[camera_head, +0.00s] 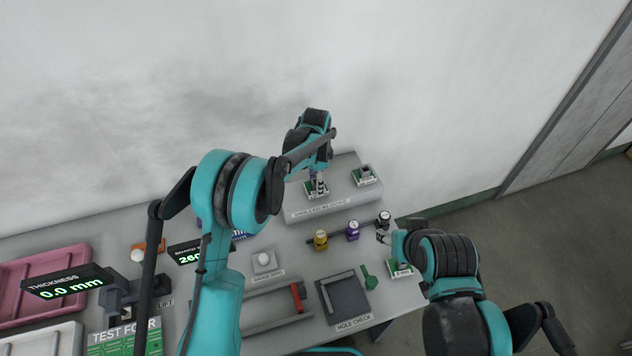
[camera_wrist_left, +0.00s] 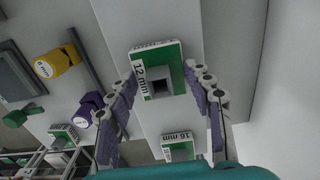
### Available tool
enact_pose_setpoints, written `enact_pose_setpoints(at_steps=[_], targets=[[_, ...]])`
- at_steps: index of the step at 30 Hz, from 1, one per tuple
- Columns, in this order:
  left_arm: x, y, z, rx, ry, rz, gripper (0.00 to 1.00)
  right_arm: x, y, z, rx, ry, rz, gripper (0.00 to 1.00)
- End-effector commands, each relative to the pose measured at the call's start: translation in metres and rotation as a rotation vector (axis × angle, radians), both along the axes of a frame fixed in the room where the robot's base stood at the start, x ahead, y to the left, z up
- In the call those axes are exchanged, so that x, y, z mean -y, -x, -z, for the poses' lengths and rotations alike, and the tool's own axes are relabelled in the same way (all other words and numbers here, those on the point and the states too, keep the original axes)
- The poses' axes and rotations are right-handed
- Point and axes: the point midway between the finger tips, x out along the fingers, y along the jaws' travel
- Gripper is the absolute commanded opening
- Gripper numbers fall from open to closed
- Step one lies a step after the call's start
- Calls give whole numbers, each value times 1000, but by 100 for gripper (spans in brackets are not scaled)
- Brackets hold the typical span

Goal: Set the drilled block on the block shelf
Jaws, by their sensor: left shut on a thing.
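The drilled block (camera_wrist_left: 172,54) has a green face, a white "12 mm" label and a grey square centre with a dark hole. My left gripper (camera_head: 317,188) is shut on it; in the left wrist view its fingers (camera_wrist_left: 162,72) lie along two sides. The block is at the grey block shelf (camera_head: 335,205), at its left part; whether it touches the surface is unclear. A similar "16 mm" block (camera_wrist_left: 178,147) stands on the shelf, also in the head view (camera_head: 365,176). My right gripper (camera_head: 386,238) is by another green block (camera_head: 400,267); its jaws are unclear.
A dark hole-check plate (camera_head: 343,297) and a green handled piece (camera_head: 368,276) lie nearer. A pink tray (camera_head: 45,280) is far left. The wall rises behind the shelf.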

Motion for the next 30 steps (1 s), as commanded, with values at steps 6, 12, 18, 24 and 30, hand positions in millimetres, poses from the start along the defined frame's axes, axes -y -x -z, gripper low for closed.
enact_pose_setpoints(at_steps=[6,12,18,24,30], targets=[[0,0,2,0,0,0,72,0,0,2,0,0,0,49],[0,0,2,0,0,0,72,0,0,2,0,0,0,49],[0,0,-10,0,0,0,72,0,0,-3,0,0,0,49],[0,0,-52,0,0,0,72,0,0,-10,0,0,0,49],[0,0,-94,0,0,0,72,0,0,-16,0,0,0,49]])
